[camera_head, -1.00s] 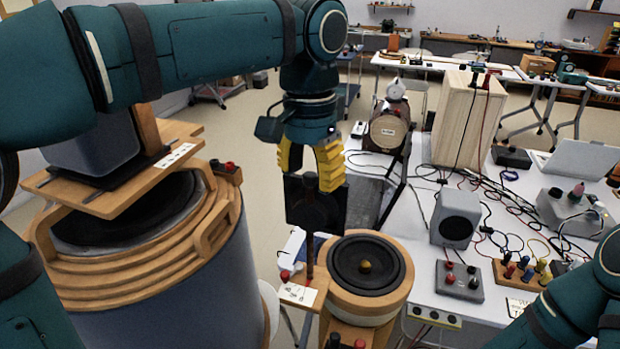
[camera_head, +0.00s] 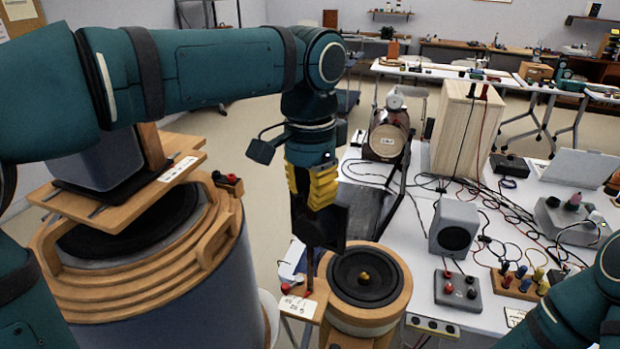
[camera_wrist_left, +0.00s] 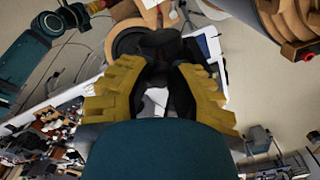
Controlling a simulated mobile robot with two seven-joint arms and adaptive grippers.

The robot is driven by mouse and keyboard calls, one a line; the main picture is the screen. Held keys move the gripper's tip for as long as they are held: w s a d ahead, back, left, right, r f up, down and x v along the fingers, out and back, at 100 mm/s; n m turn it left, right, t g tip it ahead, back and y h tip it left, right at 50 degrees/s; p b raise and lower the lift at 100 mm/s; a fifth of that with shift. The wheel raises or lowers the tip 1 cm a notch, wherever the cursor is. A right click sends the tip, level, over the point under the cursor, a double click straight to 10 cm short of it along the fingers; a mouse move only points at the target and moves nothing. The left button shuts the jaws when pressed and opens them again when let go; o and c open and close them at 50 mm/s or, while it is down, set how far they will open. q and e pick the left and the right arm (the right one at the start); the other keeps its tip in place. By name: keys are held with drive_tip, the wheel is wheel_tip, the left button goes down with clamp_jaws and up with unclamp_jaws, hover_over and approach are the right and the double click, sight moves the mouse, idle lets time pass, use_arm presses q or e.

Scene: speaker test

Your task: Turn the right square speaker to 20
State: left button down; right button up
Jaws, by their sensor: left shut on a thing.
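My left gripper (camera_head: 313,187), with yellow ribbed fingers, is shut on a dark square piece (camera_head: 322,228) that stands on a thin dark post beside a round speaker. In the left wrist view the dark piece (camera_wrist_left: 160,45) sits between the yellow fingers (camera_wrist_left: 160,88); they hide much of it. I cannot tell whether this piece is the right square speaker, and no reading of 20 is legible. A grey box-shaped square speaker (camera_head: 454,226) with a round black cone stands on the white table, apart from the gripper. My right gripper is out of view.
The round speaker (camera_head: 366,277) in a wooden ring is close below the left gripper. A large drum (camera_head: 205,275) with a wooden top stands at left. The white table (camera_head: 400,240) holds a tall wooden box (camera_head: 466,130), cables and a terminal block (camera_head: 458,289).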

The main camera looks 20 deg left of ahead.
use_arm(q)
drive_tip(key=shift+m+p, duration=0.4)
drive_tip(key=shift+m, duration=0.4)
drive_tip(key=c, duration=0.8)
unclamp_jaws()
wheel_tip(320, 180, up, 12)
